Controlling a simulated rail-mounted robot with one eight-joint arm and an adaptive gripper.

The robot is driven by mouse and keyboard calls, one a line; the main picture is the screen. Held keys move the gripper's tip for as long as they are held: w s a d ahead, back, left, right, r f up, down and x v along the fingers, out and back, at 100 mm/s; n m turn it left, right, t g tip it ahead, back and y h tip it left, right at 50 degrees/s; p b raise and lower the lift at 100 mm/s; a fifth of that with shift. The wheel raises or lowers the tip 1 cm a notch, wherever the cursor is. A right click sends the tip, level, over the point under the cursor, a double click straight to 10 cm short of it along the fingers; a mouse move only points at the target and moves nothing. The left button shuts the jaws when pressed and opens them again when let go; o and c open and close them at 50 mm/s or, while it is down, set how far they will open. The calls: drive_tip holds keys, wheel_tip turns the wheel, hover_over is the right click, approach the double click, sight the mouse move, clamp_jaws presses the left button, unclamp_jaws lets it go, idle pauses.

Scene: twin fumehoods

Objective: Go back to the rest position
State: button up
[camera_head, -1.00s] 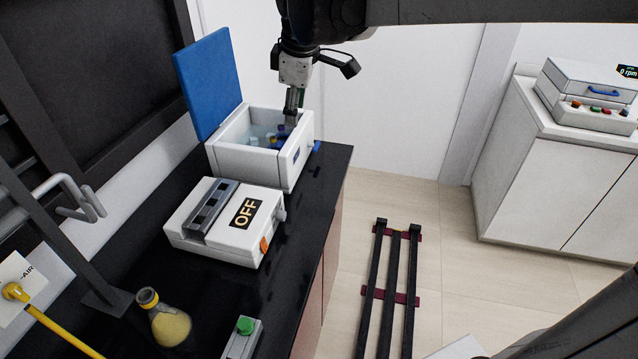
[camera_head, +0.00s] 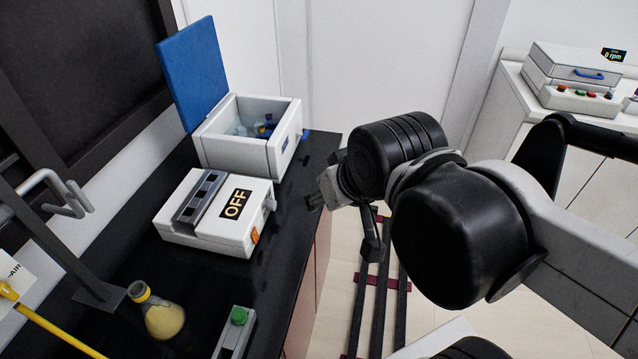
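My gripper (camera_head: 316,201) shows in part at the right edge of the black bench. It points left, beside the white device marked OFF (camera_head: 222,211) and apart from it. My wrist and arm links hide most of it, so I cannot tell whether its fingers are open or shut. I see nothing held in it. My arm is folded across the right middle of the view, above the floor rails.
A white box (camera_head: 236,157) with its blue lid (camera_head: 194,74) raised holds several small coloured vials. A flask of yellow contents (camera_head: 162,317) and a green-topped device (camera_head: 236,330) stand on the bench (camera_head: 185,279). A centrifuge-like device (camera_head: 572,78) stands at the back right.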

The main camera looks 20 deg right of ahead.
drive_tip(key=shift+f, duration=0.15)
wheel_tip(320, 180, down, 4)
drive_tip(key=b, duration=0.4)
drive_tip(key=shift+f+b, duration=0.25)
drive_tip(key=shift+b, duration=0.1)
idle(0.6)
